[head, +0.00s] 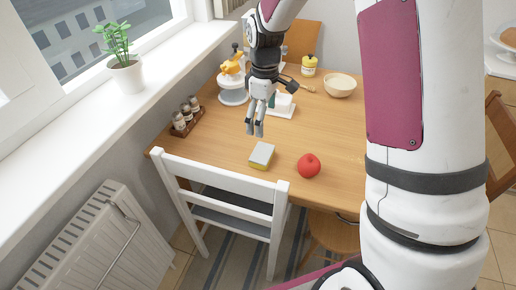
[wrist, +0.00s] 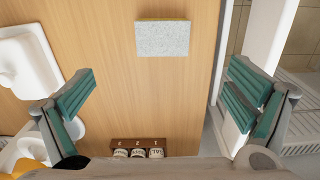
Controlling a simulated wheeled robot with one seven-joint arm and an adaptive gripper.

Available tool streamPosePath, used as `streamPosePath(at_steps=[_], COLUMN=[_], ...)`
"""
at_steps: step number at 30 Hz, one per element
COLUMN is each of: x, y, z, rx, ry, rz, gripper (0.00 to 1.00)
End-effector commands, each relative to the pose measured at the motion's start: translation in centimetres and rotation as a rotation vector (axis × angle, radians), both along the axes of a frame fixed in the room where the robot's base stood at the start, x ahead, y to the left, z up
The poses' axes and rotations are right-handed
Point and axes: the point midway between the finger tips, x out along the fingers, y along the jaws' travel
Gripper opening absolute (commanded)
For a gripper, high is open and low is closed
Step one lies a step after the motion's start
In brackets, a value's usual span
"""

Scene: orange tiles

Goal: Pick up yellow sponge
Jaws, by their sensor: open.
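The sponge (head: 261,156) lies flat near the front edge of the wooden table, grey on top with a yellow lower layer in the head view. In the wrist view its grey top (wrist: 163,38) shows at the upper middle, beyond my fingertips. My gripper (head: 255,131) hangs above the table, behind and slightly left of the sponge in the head view, apart from it. In the wrist view my gripper (wrist: 158,92) has its two fingers spread wide, with nothing between them.
A red apple-like object (head: 308,166) sits right of the sponge. A white chair (head: 222,185) stands against the table's front edge (wrist: 214,75). A spice rack (head: 187,121) is at the left. A white butter-dish-like object (head: 281,106), bowl (head: 340,86) and yellow-topped jar (head: 309,65) stand farther back.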

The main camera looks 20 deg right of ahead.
Motion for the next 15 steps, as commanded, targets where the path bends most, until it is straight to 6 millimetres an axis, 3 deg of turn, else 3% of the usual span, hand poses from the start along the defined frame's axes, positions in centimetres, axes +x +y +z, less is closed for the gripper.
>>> streamPosePath(at_steps=[15], x=[0.2], y=[0.1], z=[-8.1], rx=[0.001], ry=[0.008], rz=[0.010], gripper=[0.98])
